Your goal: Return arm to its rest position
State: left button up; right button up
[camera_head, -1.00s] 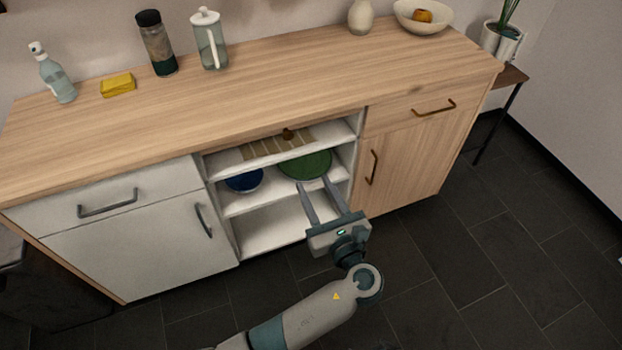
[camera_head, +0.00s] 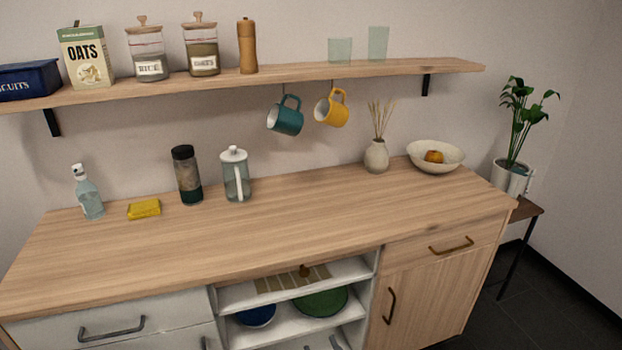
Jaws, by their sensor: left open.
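Only the fingertips of my left gripper (camera_head: 326,345) show, at the bottom edge of the head view, in front of the open shelf unit (camera_head: 366,292). They are open, with nothing visible between them. The rest of my left arm is below the frame. A green dish (camera_head: 321,303) and a blue bowl (camera_head: 257,318) sit on the middle shelf, apart from each other. My right gripper is not in view.
The wooden countertop (camera_head: 300,235) has a clear middle. A soap bottle (camera_head: 88,193), yellow sponge (camera_head: 144,209), dark-lidded jar (camera_head: 187,175), glass press (camera_head: 235,175), vase (camera_head: 376,157) and fruit bowl (camera_head: 436,158) stand along its back. Mugs hang under the wall shelf (camera_head: 290,79).

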pick_arm(q)
jog(key=s+a+f+n+g+h, duration=0.1)
jog(key=s+a+f+n+g, duration=0.25)
jog(key=f, duration=0.55)
jog(key=s+a+f+n+g+h, duration=0.1)
jog(key=s+a+f+n+g, duration=0.2)
jog(key=f, duration=0.7)
jog(key=s+a+f+n+g+h, duration=0.1)
jog(key=s+a+f+n, duration=0.3)
jog(key=f, duration=0.5)
jog(key=s+a+f+n+g+h, duration=0.1)
jog(key=s+a+f+n, duration=0.5)
jog(key=s+n, duration=0.2)
jog(key=s+a+f+n+g+h, duration=0.1)
jog(key=s+a+f+n, duration=0.4)
jog(key=s+n, duration=0.4)
jog(key=shift+a+f+n, duration=0.35)
jog(key=shift+f+n, duration=0.15)
jog(key=shift+n, duration=0.05)
